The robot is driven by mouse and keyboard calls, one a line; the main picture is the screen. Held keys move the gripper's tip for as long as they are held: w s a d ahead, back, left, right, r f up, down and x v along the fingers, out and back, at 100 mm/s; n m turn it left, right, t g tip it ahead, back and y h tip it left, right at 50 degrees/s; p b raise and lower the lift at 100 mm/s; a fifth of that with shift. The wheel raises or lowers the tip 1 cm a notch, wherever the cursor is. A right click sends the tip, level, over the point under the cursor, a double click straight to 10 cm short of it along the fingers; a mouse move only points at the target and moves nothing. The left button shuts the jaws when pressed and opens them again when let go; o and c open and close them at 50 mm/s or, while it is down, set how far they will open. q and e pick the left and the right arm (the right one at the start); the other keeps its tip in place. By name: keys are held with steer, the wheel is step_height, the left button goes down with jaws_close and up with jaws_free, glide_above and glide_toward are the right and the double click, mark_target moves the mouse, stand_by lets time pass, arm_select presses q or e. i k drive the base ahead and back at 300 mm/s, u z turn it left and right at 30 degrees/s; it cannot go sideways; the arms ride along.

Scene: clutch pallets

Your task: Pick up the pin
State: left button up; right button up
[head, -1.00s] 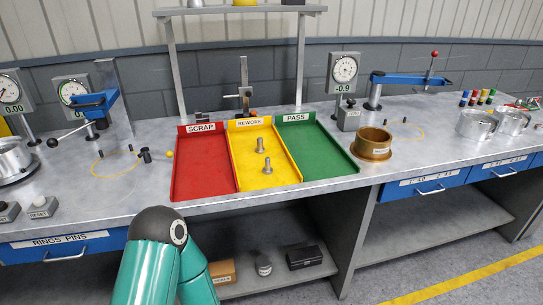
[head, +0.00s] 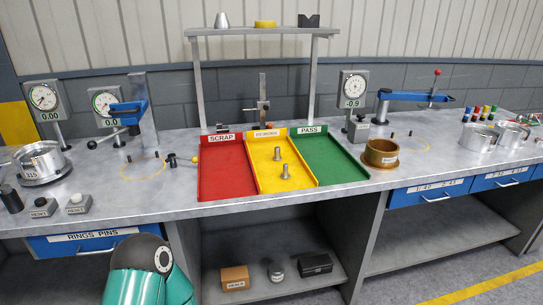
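Two grey metal pins with wide heads stand in the yellow rework tray (head: 300,184): a rear pin (head: 277,154) and a front pin (head: 285,172). The tray lies between the red scrap tray (head: 227,190) and the green pass tray (head: 345,172). A small black peg-like part (head: 172,160) stands by the yellow ring at left; I cannot tell if it is a pin. A teal arm link of mine shows at the bottom left, below the bench edge. Neither gripper is in view.
Dial gauges (head: 43,97) and a clamp with a blue arm (head: 128,107) stand at left. A brass ring (head: 381,153) sits right of the green tray. A gauge reading -0.9 (head: 353,90) stands behind it.

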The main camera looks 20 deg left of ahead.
mark_target(277, 158)
steer(key=i, duration=0.9)
steer(key=z, duration=0.05)
